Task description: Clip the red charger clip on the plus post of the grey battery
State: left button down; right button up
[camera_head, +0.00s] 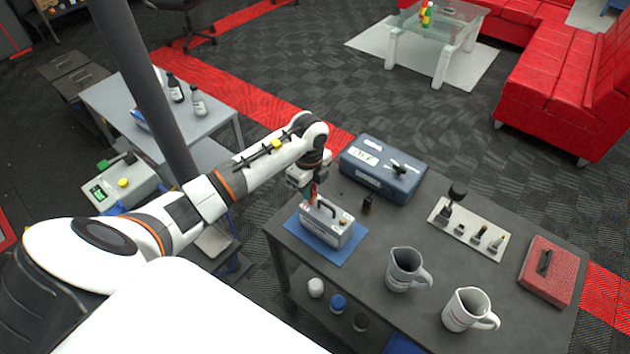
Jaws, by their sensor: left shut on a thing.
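The grey battery (332,230) with a dark carry handle stands on a blue mat (300,236) near the table's far left corner. My left gripper (313,188) points down over the left end of the battery's top. It is shut on the red charger clip (313,198), a small reddish shape at the fingertips. The gripper and clip hide the post beneath, so I cannot tell whether the clip touches it. My right gripper is not in view.
Two jugs (405,270) (467,311), a tray of tools (465,229) and a red box (549,270) occupy the right side. A device with a green screen (118,186) is at left.

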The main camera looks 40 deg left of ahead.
pick_arm(q)
jog(key=shift+f, duration=0.15)
dwell(0.3)
jog(key=shift+s, duration=0.15)
dwell(0.5)
jog(key=shift+f, duration=0.3)
dwell(0.4)
jog(key=shift+f, duration=0.5)
dwell(0.5)
dwell(0.4)
jog(key=c, duration=1.2)
grip_release()
